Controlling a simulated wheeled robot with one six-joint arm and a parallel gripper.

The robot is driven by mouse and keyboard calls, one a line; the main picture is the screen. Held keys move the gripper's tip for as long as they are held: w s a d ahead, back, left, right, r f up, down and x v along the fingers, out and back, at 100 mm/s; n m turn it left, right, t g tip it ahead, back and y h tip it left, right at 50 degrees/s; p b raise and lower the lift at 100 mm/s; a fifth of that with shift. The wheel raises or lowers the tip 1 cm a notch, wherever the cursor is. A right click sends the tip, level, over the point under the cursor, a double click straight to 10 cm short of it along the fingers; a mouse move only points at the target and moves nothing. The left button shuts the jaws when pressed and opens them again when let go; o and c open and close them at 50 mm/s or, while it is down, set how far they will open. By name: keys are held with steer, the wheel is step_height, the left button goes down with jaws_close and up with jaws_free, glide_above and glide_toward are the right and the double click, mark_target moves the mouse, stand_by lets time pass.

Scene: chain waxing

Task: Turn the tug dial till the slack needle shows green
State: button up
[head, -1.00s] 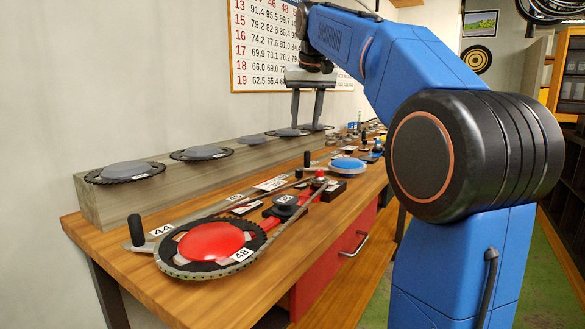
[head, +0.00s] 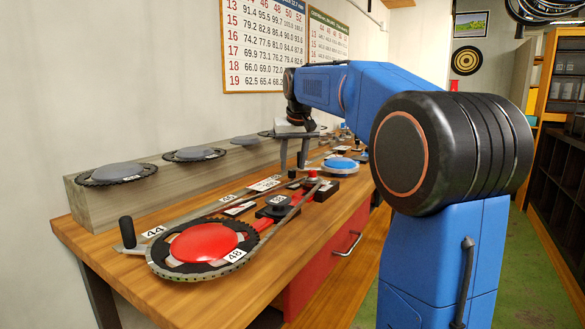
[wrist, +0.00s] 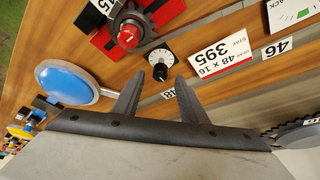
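In the wrist view a small round white dial with a black knob (wrist: 158,58), which looks like the tug dial, lies on the bench between my fingertips. My gripper (wrist: 160,78) is open and empty, with one finger to each side of the knob in the picture. I cannot tell how much height separates them. In the head view my gripper (head: 293,166) points down over the far part of the bench. A white card ending in "ACK" with a green patch (wrist: 302,14) is cut off at the wrist view's top right. Its needle is not visible there.
A red-topped cog (wrist: 128,35) and a blue disc (wrist: 68,82) lie near the dial. A card reading "48 x 16 395" (wrist: 218,60) lies beside it. A large red chainring (head: 207,242) lies nearer. A grey beam (head: 110,205) with chainrings runs along the wall.

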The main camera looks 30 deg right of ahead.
steer(key=shift+x, duration=1.15)
steer(key=shift+c, duration=0.6)
jaws_close()
steer(key=m, duration=0.2)
steer(key=m+h, duration=0.1)
steer(key=m, duration=0.1)
steer(key=shift+w+a+g+h, duration=0.15)
steer(key=shift+g+h, duration=0.15)
steer(key=shift+m+g+h, duration=0.4)
steer(key=shift+m+h, duration=0.1)
steer(key=shift+m, duration=1.4)
